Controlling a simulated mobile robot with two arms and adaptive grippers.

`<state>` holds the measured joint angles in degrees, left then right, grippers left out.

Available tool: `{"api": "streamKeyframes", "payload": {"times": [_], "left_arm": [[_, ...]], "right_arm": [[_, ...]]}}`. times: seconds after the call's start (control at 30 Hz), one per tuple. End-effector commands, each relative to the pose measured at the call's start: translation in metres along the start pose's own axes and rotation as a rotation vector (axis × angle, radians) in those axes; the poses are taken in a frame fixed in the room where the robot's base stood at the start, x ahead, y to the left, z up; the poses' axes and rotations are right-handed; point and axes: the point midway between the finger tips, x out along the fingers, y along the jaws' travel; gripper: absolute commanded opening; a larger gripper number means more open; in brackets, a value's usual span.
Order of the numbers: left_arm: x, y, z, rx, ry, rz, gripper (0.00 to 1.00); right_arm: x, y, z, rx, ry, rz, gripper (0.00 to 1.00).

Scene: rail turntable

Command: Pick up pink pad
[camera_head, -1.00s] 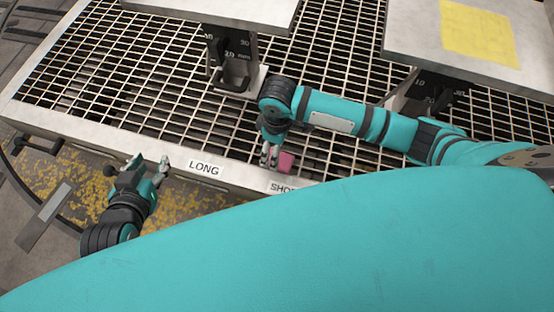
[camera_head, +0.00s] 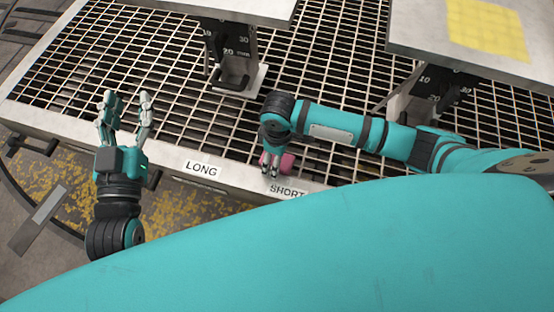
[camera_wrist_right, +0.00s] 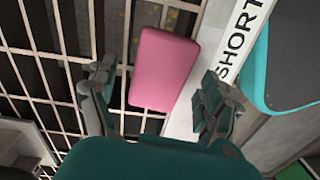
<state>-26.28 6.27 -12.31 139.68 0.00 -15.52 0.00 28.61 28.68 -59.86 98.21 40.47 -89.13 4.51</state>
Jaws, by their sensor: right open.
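The pink pad (camera_wrist_right: 164,70) is a rounded block lying on the metal grating beside the rim marked SHORT. In the head view the pad (camera_head: 287,161) is partly hidden by my right gripper (camera_head: 271,170). In the right wrist view my right gripper (camera_wrist_right: 158,104) is open. Its two fingers stand on either side of the pad's near end, with gaps, and it holds nothing. My left gripper (camera_head: 124,103) is open and empty, with its fingers raised at the grating's left front edge, well away from the pad.
The grating (camera_head: 110,70) has a pale front rim with LONG (camera_head: 202,169) and SHORT (camera_head: 287,191) labels. Two raised plates stand on posts with scales; the right plate (camera_head: 430,35) bears a yellow square (camera_head: 482,28). The grating left of the pad is clear.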

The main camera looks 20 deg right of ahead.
Motion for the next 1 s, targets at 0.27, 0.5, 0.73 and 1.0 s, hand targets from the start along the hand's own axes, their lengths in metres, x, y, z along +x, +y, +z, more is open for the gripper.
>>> {"api": "streamKeyframes", "payload": {"times": [0.27,0.5,0.73,1.0], "left_arm": [[0.0001,0.0,0.0,0.0,-0.002,0.0,0.4],[0.0001,0.0,0.0001,0.0,-0.002,0.0,0.4],[0.0001,-0.0001,0.0,0.0,-0.002,0.0,0.4],[-0.0012,-0.0013,0.0089,0.001,-0.059,-0.003,0.4]], "right_arm": [[-0.0003,-0.0001,-0.0001,0.0,0.0,0.0,0.67],[-0.0004,-0.0001,-0.0001,0.0,0.0,0.0,0.36],[-0.0005,0.0,-0.0002,0.0,0.0,0.0,0.27],[-0.0057,-0.0001,-0.0003,0.0,0.001,0.0,0.27]]}}
